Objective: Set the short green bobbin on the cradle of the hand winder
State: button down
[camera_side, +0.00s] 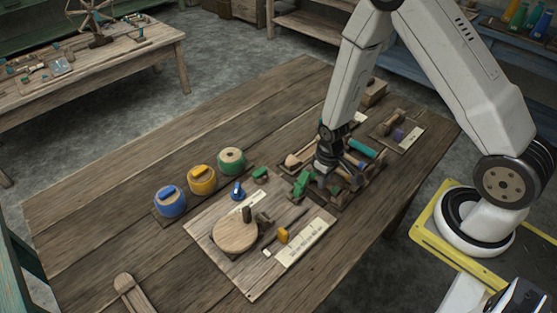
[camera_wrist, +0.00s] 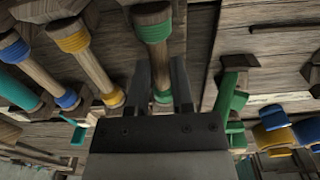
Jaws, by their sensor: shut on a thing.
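My gripper (camera_side: 328,165) is low over a rack of bobbins on the right half of the wooden table. In the wrist view, its two dark fingers (camera_wrist: 163,95) are shut on a wooden bobbin with green bands (camera_wrist: 153,30), one at its top and one between the fingers. Whether it is clear of the rack cannot be told. A board carrying a round wooden disc (camera_side: 236,232), small posts and a yellow piece (camera_side: 283,236) lies left of the gripper; it may be the hand winder. I cannot make out its cradle for certain.
Green blocks (camera_side: 302,184) are close left of my gripper. Blue (camera_side: 170,202), yellow (camera_side: 202,180) and green (camera_side: 231,161) round pots line up farther left. The near left tabletop is mostly clear.

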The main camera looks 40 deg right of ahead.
jog(key=shift+r, duration=2.65)
jog(key=shift+r, duration=0.15)
notch_tip(320, 180, up, 7)
jog(key=w+a+n, duration=0.3)
jog(key=a+n, duration=1.1)
jog(key=n, duration=0.4)
jog(key=shift+w+f, duration=0.15)
jog(key=shift+f, duration=2.35)
jog(key=shift+f, duration=0.15)
jog(key=shift+f, duration=2.8)
jog(key=shift+f, duration=0.7)
